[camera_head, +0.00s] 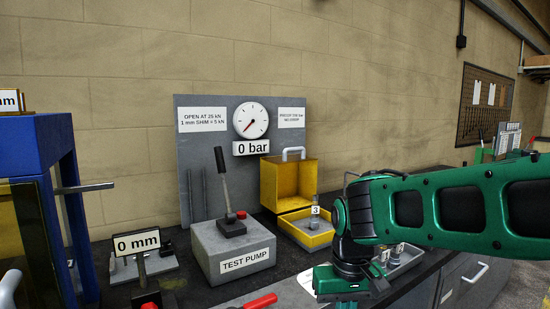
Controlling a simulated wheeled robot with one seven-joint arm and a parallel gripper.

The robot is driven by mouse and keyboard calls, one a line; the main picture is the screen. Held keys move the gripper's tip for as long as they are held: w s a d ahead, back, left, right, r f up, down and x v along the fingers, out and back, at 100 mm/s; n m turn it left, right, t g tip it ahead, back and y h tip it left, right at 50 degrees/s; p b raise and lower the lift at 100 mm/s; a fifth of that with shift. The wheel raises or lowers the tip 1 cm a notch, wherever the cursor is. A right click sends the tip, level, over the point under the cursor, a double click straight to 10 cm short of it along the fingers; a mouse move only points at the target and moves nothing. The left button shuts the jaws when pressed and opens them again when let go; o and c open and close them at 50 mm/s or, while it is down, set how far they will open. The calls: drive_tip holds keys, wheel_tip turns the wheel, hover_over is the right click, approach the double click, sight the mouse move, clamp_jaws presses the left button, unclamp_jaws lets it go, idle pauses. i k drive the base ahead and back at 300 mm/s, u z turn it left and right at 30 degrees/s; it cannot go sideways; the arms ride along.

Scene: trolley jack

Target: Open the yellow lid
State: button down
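The yellow lid (288,181) stands raised and upright at the back of a yellow box (309,240) on the bench, its hollow inside facing me. A grey handle (293,154) sits at the lid's top edge. In the open box stands a small metal part (314,219) with a label reading 3. My gripper (343,282) is at the front right of the box, pointing down near the bench edge and apart from the lid. Its fingertips are not clear, so I cannot see whether it is open or holding anything.
A grey test pump (229,250) with a lever stands left of the box. A gauge (250,121) reading 0 bar is on the panel behind. A tray (402,259) with small parts lies behind my arm. A red-handled tool (258,301) lies in front. A blue frame is far left.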

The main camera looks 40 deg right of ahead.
sight(288, 183)
drive_tip(key=u, duration=1.7)
drive_tip(key=k, duration=1.85)
drive_tip(key=z, duration=1.9)
drive_tip(key=i, duration=1)
